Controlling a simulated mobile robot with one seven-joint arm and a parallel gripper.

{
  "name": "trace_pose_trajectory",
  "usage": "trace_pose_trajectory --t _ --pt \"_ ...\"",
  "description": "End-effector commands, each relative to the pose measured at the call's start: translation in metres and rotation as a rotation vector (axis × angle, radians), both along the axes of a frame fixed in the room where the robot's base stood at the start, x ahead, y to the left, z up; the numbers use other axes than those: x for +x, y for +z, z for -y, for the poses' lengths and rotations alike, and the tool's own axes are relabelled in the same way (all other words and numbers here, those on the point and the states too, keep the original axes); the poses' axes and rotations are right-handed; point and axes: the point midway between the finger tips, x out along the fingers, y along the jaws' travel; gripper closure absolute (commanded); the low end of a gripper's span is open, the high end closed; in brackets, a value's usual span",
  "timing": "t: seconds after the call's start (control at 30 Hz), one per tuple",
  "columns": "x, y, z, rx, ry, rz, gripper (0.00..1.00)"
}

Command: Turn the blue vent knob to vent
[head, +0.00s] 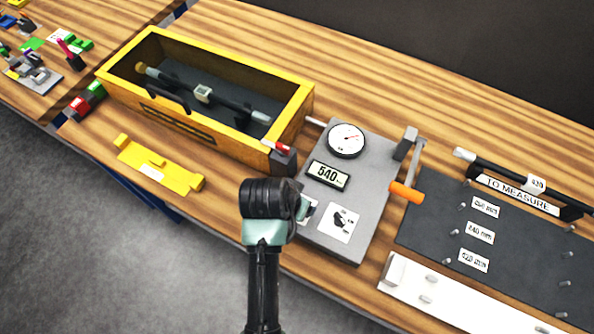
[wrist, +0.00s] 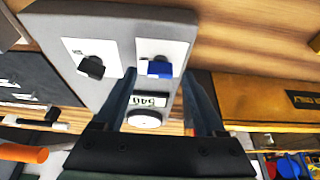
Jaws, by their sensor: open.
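The blue vent knob (wrist: 160,67) sits on a white label plate on the grey gauge panel (wrist: 115,20) in the wrist view. My gripper (wrist: 160,82) is open, with one finger on each side of the blue knob's column in that view. No contact with the knob can be seen, and the gap to it is hard to tell. A black knob (wrist: 91,67) is on the label plate beside it. In the head view my wrist hides the blue knob; the grey panel (head: 375,190) shows with its dial (head: 346,140) and a 540 display (head: 328,175).
A yellow crate (head: 215,130) holding a dark rod stands left of the panel. A crank with an orange handle (head: 406,192) is at the panel's right. A dark board (head: 470,240) with pegs and a white rail (head: 460,300) lie further right.

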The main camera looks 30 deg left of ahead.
Motion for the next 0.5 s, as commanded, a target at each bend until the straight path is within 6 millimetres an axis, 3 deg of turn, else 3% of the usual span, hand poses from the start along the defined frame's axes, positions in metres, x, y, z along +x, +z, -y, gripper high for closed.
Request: trace_pose_trajectory --t 0.43,0.5 --pt "0.0047 -0.0105 0.0001 0.001 0.0 0.001 0.28" --pt "0.0047 -0.0105 0.0002 0.001 0.0 0.001 0.36"
